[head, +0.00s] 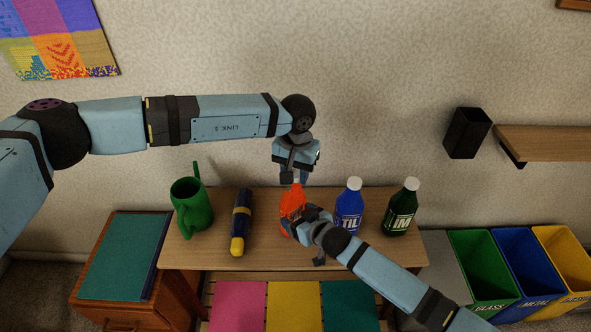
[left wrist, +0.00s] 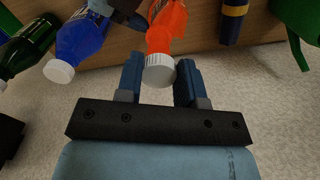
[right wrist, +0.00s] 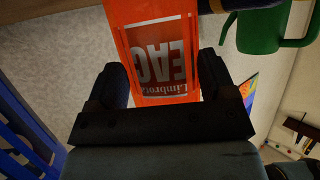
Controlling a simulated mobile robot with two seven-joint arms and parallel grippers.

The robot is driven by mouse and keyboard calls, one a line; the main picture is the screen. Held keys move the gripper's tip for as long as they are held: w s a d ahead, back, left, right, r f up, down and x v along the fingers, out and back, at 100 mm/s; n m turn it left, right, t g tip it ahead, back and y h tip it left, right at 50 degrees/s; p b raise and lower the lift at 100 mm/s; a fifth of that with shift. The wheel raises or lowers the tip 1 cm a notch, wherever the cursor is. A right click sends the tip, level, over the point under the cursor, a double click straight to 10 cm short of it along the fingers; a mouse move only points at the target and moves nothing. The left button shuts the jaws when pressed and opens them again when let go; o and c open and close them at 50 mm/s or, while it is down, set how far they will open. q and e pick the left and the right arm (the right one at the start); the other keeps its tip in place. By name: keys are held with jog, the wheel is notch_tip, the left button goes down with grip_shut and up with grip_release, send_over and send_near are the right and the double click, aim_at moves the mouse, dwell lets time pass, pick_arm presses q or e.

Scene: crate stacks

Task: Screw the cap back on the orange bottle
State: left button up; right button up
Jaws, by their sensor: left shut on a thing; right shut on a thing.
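The orange bottle (head: 291,203) stands upright on the small wooden table. It also shows in the left wrist view (left wrist: 167,28), and its label fills the middle of the right wrist view (right wrist: 150,18). The white ribbed cap (left wrist: 159,71) is at the bottle's mouth; I cannot tell how tightly it sits. My left gripper (head: 297,178) comes down from above and is shut on the cap, one finger on each side. My right gripper (head: 303,222) is shut on the bottle's body from the front right. It partly hides the bottle in the head view.
The blue bottle (head: 349,207) and green bottle (head: 402,210) stand close on the right, both white-capped. A dark blue and yellow flashlight (head: 241,222) and a green watering can (head: 192,207) are on the left. The wall (head: 380,80) is behind the table (head: 262,257).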

pick_arm(q)
jog(key=shift+f, duration=0.9)
jog(key=shift+f, duration=0.55)
dwell(0.4)
jog(key=m, duration=0.6)
jog(key=shift+w+a, duration=0.15)
jog(key=shift+a, duration=0.05)
jog(key=o, duration=0.9)
jog(key=shift+o, duration=0.2)
